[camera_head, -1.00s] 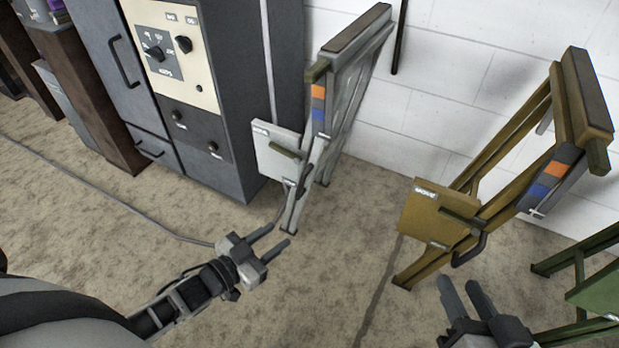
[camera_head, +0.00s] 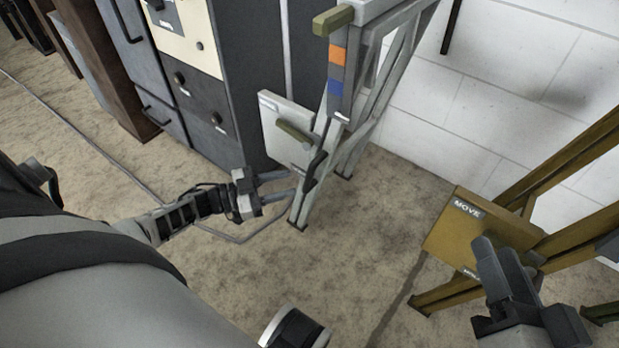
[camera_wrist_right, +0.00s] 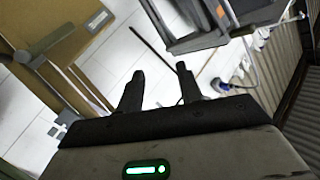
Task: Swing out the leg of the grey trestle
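The grey trestle (camera_head: 334,145) stands upright against the wall side, right of the dark cabinet. It carries a pale panel (camera_head: 284,112) with an olive bar, an orange and blue marked strip, and a black handle (camera_head: 314,170) low on its front leg. My left gripper (camera_head: 291,183) is open, its two fingers pointing right, with tips just left of the handle and leg. I cannot tell whether they touch. My right gripper (camera_head: 503,262) is in front of the ochre trestle; the right wrist view shows its fingers (camera_wrist_right: 160,82) apart with nothing between them.
The ochre trestle (camera_head: 468,232) with a "MOVE" panel stands at the right, close to my right gripper. The dark cabinet (camera_head: 243,75) stands behind my left gripper. A cable (camera_head: 110,160) runs along the floor. Carpet between the two trestles is clear.

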